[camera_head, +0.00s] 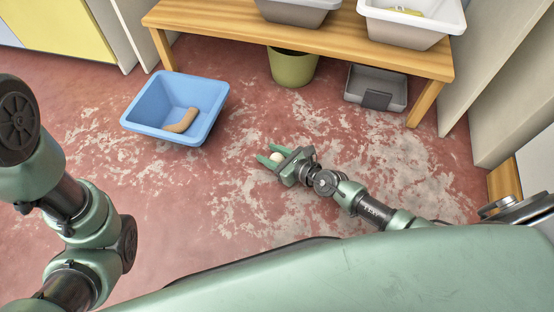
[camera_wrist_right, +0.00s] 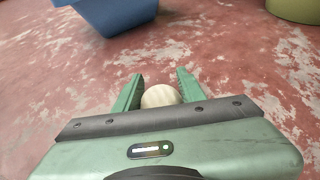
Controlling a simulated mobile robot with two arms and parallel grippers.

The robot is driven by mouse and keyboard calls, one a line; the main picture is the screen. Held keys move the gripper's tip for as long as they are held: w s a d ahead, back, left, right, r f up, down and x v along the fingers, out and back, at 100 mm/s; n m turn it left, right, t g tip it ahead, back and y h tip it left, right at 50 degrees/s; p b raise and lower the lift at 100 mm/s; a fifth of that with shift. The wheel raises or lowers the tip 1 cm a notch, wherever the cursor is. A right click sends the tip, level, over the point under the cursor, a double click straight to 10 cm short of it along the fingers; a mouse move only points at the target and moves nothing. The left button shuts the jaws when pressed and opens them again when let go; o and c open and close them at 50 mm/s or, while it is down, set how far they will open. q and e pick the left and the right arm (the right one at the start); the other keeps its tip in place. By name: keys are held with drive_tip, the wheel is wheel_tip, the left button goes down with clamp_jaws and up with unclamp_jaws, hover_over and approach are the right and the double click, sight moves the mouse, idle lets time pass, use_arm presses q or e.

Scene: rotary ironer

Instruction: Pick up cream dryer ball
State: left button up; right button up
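The cream dryer ball (camera_head: 276,158) lies low over the red floor, between the two fingers of my right gripper (camera_head: 271,156). In the right wrist view the ball (camera_wrist_right: 160,96) sits between the green fingers (camera_wrist_right: 158,88), close to the palm, with its lower part hidden by the gripper body.
A blue bin (camera_head: 150,128) with a tan curved item (camera_head: 182,121) stands left on the floor. A wooden bench (camera_head: 215,32) carries tubs (camera_head: 412,28); an olive bucket (camera_head: 291,70) and grey bin (camera_head: 378,84) are beneath. Floor around the gripper is clear.

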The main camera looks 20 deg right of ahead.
drive_tip(key=shift+c, duration=1)
drive_tip(key=shift+r, duration=0.1)
